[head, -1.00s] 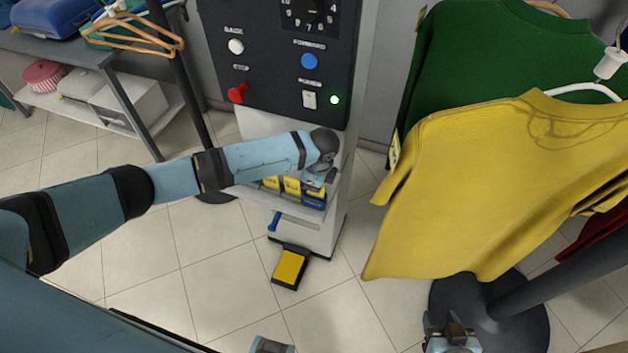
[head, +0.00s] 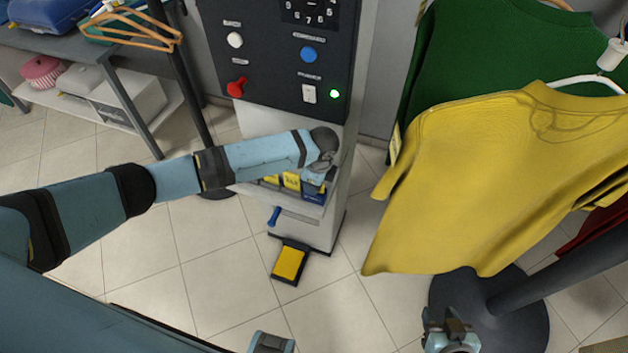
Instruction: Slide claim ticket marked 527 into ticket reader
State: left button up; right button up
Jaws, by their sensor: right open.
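My left arm reaches in from the left and ends in front of the tall console's lower shelf. Its dark wrist joint covers part of the shelf, and I cannot make out the left fingers. Yellow cards (head: 291,182) stand on the shelf, partly hidden by the arm. Their print is too small to read, so I cannot tell whether one is ticket 527. I cannot pick out a ticket reader. My right gripper (head: 450,335) is at the bottom edge, open, over the dark round base of the garment stand, with no ticket seen in it.
The console panel (head: 275,65) has white, blue and red controls and a lit green lamp. A yellow pedal (head: 288,263) lies on the floor before it. A yellow shirt (head: 480,190) and a green shirt (head: 480,60) hang at right.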

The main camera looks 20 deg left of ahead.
pick_arm(q)
jog(key=shift+r, duration=0.1)
notch_tip(320, 180, up, 14)
jog(key=d, duration=0.1)
jog(key=shift+d+f, duration=0.2)
jog(key=shift+d, duration=0.1)
jog(key=shift+d+f, duration=0.1)
jog(key=s+d+f+n+t+h+p, duration=0.35)
jog(key=s+d+f+n+h, duration=0.4)
jog(key=s, duration=0.25)
jog(key=s+a+f+n+t+y+p, duration=0.1)
jog(key=s+a+n+t+y, duration=0.2)
jog(key=s+a+n+t, duration=0.4)
jog(key=s+a+n, duration=0.1)
jog(key=s+a, duration=0.4)
jog(key=s, duration=0.2)
jog(key=shift+s+a+f, duration=0.15)
jog(key=shift+s+f, duration=0.15)
jog(key=shift+s, duration=0.1)
jog(key=shift+t, duration=0.25)
